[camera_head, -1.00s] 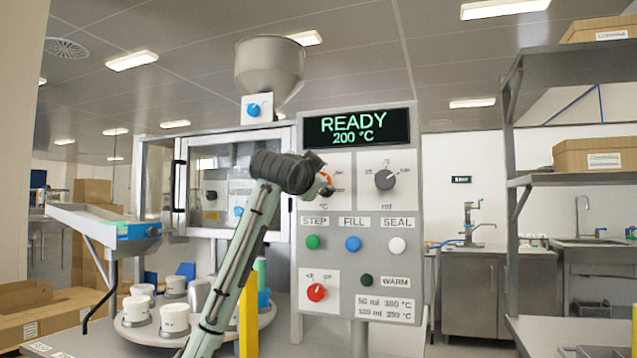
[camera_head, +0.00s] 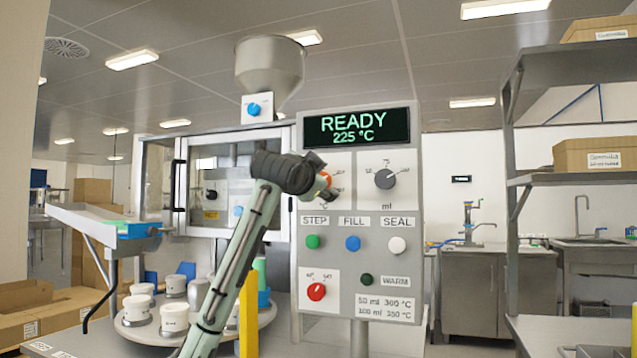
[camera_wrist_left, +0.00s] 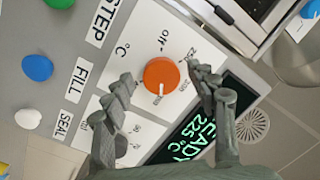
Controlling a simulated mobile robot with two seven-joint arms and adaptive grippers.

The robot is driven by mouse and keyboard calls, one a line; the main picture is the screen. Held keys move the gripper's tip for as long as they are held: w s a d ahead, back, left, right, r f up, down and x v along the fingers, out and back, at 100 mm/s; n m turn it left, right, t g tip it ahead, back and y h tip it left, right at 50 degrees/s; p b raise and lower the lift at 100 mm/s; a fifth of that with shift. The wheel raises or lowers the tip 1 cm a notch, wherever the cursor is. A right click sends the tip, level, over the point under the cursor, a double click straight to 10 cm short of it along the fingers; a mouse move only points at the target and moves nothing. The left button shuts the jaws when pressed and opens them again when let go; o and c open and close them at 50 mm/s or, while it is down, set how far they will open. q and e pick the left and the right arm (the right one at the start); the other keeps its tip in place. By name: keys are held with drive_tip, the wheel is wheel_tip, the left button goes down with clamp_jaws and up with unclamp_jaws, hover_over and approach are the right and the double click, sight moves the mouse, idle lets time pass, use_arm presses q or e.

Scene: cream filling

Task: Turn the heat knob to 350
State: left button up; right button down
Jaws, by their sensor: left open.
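The orange heat knob (camera_wrist_left: 161,75) is on the grey control panel (camera_head: 377,262), with a white pointer mark facing down in the wrist view. In the head view the knob (camera_head: 327,179) is partly hidden by my left gripper (camera_head: 320,184). The display (camera_head: 357,127) reads READY and 225 °C. My left gripper (camera_wrist_left: 160,92) is open, with one finger on each side of the knob. I cannot tell whether the fingers touch it. My right gripper is in neither view.
A dark ml knob (camera_head: 385,179) sits to the right. Below are the green (camera_head: 313,242), blue (camera_head: 353,243) and white (camera_head: 397,244) buttons and a red knob (camera_head: 316,292). A turntable (camera_head: 143,330) with white jars stands at lower left.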

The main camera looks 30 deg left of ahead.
use_arm(q)
drive_tip(key=v, duration=1.2)
drive_tip(key=shift+d+f, duration=0.1)
